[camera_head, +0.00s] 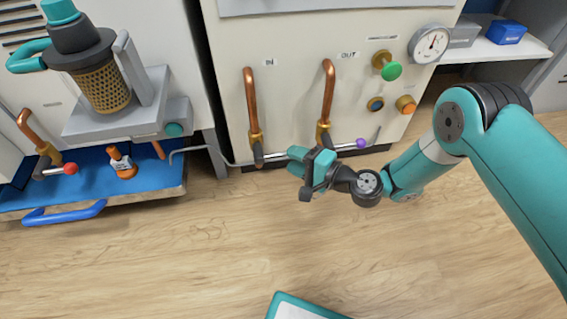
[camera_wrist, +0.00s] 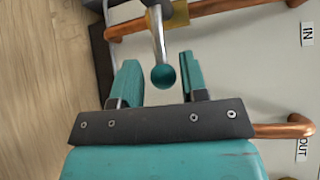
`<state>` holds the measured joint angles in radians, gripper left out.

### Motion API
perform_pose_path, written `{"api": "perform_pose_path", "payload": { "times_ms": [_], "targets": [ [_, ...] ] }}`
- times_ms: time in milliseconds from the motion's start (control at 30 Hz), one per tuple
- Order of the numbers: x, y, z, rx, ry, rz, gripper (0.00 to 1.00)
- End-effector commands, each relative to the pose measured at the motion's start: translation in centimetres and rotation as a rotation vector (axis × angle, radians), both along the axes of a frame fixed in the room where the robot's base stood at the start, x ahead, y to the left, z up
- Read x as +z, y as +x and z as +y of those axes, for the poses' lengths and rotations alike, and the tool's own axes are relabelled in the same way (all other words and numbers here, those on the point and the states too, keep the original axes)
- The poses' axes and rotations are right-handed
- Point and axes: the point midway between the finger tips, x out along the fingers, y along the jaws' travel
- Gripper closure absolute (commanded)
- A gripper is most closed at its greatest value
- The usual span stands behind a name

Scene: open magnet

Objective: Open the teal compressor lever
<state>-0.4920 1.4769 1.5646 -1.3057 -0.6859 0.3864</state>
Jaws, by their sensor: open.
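The teal compressor lever is a thin metal rod (camera_head: 272,157) running right from the brass valve on the copper pipe marked IN. In the wrist view its rod (camera_wrist: 158,38) ends in a round teal knob (camera_wrist: 163,76). My gripper (camera_head: 298,161) is open in front of the machine's lower edge and hides the knob in the head view. In the wrist view, one finger of my gripper (camera_wrist: 159,62) shows on each side of the knob, with gaps visible on both sides. I cannot tell how deep the knob sits between the fingers.
A purple-knobbed lever (camera_head: 361,143) on the OUT pipe (camera_head: 328,90) is close to the right of my gripper. A green knob (camera_head: 391,71) and gauge (camera_head: 430,43) are above. A red-knobbed lever (camera_head: 70,169) is far left. The wooden floor (camera_head: 200,260) in front is mostly clear.

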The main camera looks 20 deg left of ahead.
Motion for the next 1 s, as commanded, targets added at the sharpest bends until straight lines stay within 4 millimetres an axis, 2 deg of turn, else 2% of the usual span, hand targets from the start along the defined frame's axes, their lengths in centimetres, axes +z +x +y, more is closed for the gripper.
{"api": "perform_pose_path", "payload": {
  "times_ms": [33,200,600,633,800,1000],
  "targets": [
    [-0.5,0.1,1.0,0.002,0.003,-0.005,0.6],
    [-0.7,0.6,3.0,0.002,0.001,-0.002,0.6],
    [-0.5,0.9,3.8,-0.001,0.001,0.001,0.6],
    [-0.5,0.9,3.8,-0.001,0.001,0.001,0.65],
    [-0.5,0.9,3.7,-0.001,0.001,0.001,1.0],
    [-0.3,0.8,3.8,0.0,-0.006,-0.003,1.0]
  ]
}}
